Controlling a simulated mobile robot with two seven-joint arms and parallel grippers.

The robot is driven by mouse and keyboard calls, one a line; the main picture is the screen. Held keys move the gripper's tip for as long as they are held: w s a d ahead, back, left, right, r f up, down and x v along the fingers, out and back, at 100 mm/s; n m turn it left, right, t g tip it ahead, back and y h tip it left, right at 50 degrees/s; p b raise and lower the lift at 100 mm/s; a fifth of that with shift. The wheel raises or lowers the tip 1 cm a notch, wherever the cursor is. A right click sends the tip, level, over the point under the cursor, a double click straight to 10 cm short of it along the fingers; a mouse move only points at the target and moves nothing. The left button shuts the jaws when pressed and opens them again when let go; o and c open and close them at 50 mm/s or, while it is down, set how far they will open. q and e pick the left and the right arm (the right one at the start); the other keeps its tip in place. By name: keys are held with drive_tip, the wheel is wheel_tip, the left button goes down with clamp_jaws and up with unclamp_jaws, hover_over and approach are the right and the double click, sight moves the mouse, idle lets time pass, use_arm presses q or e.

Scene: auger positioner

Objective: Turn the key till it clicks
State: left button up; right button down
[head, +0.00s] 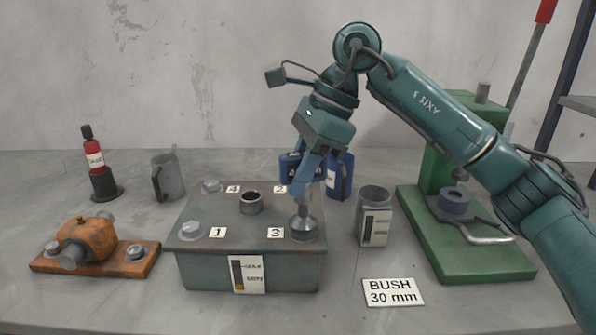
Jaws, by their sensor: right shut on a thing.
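My right gripper (307,180) points down over the front right corner of a grey metal block. It is shut on the upper part of an upright grey key (303,207). The key's wide lower end sits over the corner marked 3 (275,233); whatever fastener is under it is hidden. The block's lid (240,222) has bolts at corner 1 (193,231) and corner 4 (211,186). The corner by mark 2 (281,189) is hidden behind my gripper. My left gripper is not in view.
A dark ring (251,203) stands mid-lid. A blue container (341,175) is behind my gripper, a grey cup (374,203) right of the block, a green press (462,248) farther right.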

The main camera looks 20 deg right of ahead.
drive_tip(key=shift+m+b, duration=0.3)
drive_tip(key=shift+m, duration=0.3)
drive_tip(key=shift+w+m+t, duration=0.1)
drive_tip(key=shift+m+t, duration=0.4)
drive_tip(key=shift+w+m+t+b, duration=0.1)
drive_tip(key=shift+m+t+b, duration=0.4)
drive_tip(key=shift+m, duration=0.7)
drive_tip(key=shift+m+h+b, duration=0.3)
drive_tip(key=shift+m+h, duration=0.1)
drive_tip(key=shift+m, duration=0.1)
drive_tip(key=shift+m+t, duration=0.4)
drive_tip(key=shift+m, duration=0.2)
